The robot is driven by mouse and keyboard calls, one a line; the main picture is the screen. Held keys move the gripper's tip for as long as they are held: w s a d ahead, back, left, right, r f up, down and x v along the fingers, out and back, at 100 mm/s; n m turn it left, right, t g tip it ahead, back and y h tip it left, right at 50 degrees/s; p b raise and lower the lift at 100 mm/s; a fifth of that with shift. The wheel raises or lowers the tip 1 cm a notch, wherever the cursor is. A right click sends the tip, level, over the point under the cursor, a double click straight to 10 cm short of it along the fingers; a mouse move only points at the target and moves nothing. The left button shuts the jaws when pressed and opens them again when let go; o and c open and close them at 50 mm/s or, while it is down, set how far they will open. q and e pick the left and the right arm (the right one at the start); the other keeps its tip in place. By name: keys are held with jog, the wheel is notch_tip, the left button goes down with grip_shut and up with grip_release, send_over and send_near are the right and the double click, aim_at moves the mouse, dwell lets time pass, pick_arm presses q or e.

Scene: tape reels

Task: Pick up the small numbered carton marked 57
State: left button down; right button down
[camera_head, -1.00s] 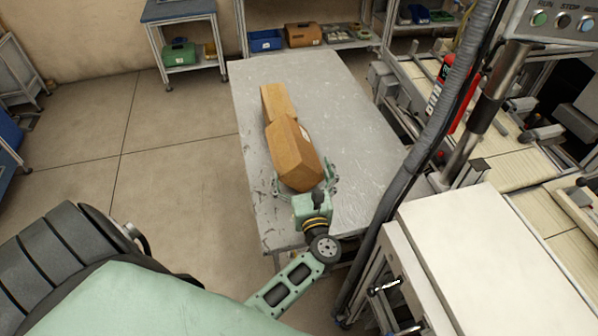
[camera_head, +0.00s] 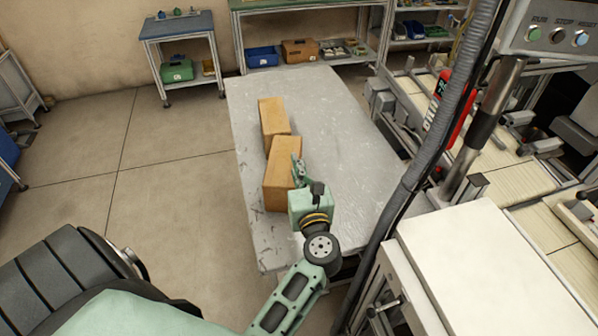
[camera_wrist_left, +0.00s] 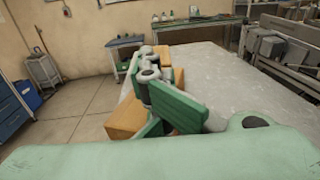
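Two plain brown cartons rest on the grey worktable (camera_head: 345,130). The nearer, larger carton (camera_head: 277,185) stands close to the table's left side, and the farther carton (camera_head: 273,117) is just behind it. No number is legible on either. My left gripper (camera_head: 298,168) is at the right side of the nearer carton, its fingers seen nearly edge-on against or very near it. In the left wrist view, brown carton surface (camera_wrist_left: 124,119) shows left of the green fingers, which hide much of it. My right gripper is out of view.
The table's right half is clear. A white-topped cabinet (camera_head: 490,265) and a grey hose-wrapped post (camera_head: 440,130) stand to the right. A shelf bench with a blue bin (camera_head: 263,57) and an orange-brown case (camera_head: 299,50) is at the back.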

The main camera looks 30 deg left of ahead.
pick_arm(q)
jog(key=c, duration=2.5)
grip_release()
jog(key=shift+c, duration=0.2)
jog(key=o, duration=2)
